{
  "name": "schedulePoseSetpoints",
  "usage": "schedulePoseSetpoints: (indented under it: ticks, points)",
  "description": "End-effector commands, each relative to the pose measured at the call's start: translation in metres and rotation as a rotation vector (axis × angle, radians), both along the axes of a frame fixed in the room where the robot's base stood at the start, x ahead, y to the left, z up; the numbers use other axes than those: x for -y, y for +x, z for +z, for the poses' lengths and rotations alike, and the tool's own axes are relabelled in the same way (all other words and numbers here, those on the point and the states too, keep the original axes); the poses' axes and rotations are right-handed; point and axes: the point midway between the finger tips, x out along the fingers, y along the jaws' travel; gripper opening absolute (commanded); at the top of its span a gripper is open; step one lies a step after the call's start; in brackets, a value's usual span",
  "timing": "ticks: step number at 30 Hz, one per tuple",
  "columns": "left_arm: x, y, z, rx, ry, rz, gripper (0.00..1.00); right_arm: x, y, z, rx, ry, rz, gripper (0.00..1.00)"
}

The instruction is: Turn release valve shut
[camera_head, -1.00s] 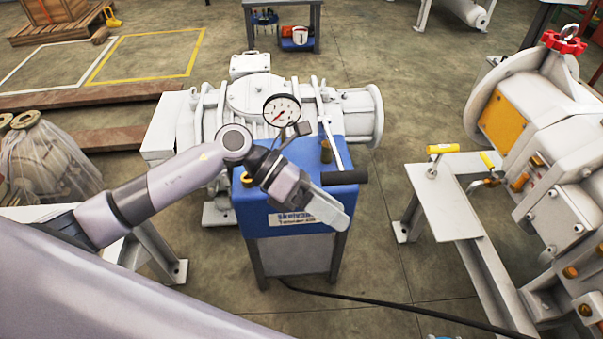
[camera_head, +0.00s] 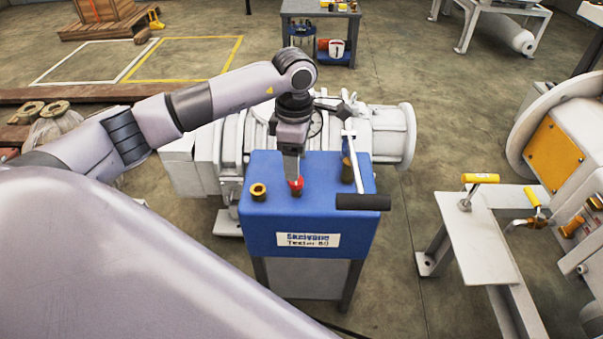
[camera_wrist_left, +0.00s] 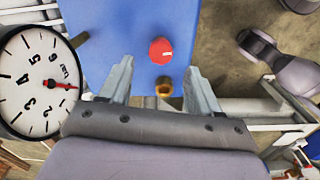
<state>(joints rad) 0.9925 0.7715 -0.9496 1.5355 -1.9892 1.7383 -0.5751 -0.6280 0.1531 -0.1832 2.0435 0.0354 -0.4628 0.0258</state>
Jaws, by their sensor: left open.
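The release valve is a small red knob (camera_head: 296,183) on top of the blue tester box (camera_head: 308,240). In the left wrist view the red knob (camera_wrist_left: 161,51) has a white mark and lies between the lines of the two fingers, just past their tips. My left gripper (camera_head: 292,176) points down over the box, right at the knob; its fingers (camera_wrist_left: 160,68) are spread and hold nothing. I cannot tell whether a finger touches the knob. The pressure gauge (camera_wrist_left: 36,82) shows at the left of the wrist view; in the head view it is mostly hidden behind my gripper. My right gripper is not in view.
A black-gripped lever (camera_head: 363,202) rises from the box's right side. A brass fitting (camera_head: 258,191) stands left of the knob. The white pump (camera_head: 375,135) is close behind. A white stand with a yellow handle (camera_head: 480,178) is at the right; floor lies between.

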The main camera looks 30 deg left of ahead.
Motion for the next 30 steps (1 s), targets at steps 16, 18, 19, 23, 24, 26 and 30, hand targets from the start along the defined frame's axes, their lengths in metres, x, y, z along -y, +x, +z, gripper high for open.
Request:
schedulePoseSetpoints:
  ticks: [16,18,19,23,24,26,30]
  points:
    - [0.001,0.000,-0.050,0.001,-0.004,0.000,0.63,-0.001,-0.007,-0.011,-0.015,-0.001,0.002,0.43]
    - [0.001,0.000,-0.050,0.001,-0.004,0.000,0.63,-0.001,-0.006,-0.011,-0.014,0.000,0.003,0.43]
    - [0.001,0.000,-0.049,0.001,-0.004,0.000,0.63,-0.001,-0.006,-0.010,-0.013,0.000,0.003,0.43]
    - [0.001,0.000,-0.049,0.001,-0.004,0.000,0.27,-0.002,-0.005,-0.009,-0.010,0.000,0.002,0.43]
    - [0.001,0.000,-0.049,0.001,-0.004,0.000,0.14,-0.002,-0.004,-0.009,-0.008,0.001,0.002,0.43]
    - [0.001,0.000,-0.049,0.001,-0.004,0.000,0.06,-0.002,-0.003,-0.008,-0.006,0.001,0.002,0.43]
    - [0.001,0.000,-0.049,0.000,-0.004,-0.003,0.06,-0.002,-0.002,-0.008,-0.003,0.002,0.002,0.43]
